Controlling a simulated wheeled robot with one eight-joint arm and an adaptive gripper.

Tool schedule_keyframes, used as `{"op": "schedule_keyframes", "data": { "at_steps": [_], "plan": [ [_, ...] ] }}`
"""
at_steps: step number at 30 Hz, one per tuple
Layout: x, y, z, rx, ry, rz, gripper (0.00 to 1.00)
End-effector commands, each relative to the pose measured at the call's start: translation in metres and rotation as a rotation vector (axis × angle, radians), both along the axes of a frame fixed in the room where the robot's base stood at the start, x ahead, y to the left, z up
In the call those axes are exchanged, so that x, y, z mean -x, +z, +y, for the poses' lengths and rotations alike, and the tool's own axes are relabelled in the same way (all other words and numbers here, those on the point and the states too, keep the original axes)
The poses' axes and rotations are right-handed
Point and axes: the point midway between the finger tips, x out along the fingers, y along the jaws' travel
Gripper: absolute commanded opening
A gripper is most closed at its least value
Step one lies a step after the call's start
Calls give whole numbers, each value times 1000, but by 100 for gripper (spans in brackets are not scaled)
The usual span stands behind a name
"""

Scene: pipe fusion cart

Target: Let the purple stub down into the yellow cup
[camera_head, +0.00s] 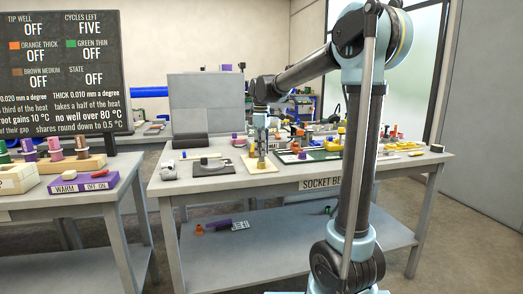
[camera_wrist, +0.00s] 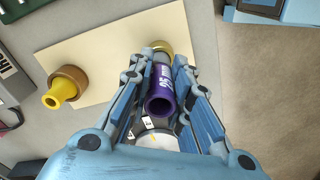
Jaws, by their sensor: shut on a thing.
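My gripper (camera_wrist: 159,66) is shut on the purple stub (camera_wrist: 161,90), a short hollow tube with white lettering. In the wrist view, the stub's open near end faces the camera. A yellow round rim (camera_wrist: 162,46) shows at its far end, on the cream board (camera_wrist: 110,42); whether the stub is inside it or just above it I cannot tell. A second yellow piece (camera_wrist: 60,93) in a brown ring stands on the board's left edge, apart from the gripper. In the head view my gripper (camera_head: 261,138) points down over the cream board (camera_head: 267,168); the stub is too small to make out surely.
The socket bench (camera_head: 180,187) also holds a dark plate with a grey disc (camera_head: 209,165) left of the board and several small coloured parts to the right. A grey panel (camera_head: 205,103) stands behind. A purple warmer box (camera_head: 83,186) sits on the left table.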

Motion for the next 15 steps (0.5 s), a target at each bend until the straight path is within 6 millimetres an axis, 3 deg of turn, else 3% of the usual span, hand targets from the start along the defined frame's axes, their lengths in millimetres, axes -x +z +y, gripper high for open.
{"op": "schedule_keyframes", "data": {
  "at_steps": [15],
  "plan": [
    [0,-9,0,0,0,0,5]
  ]
}}
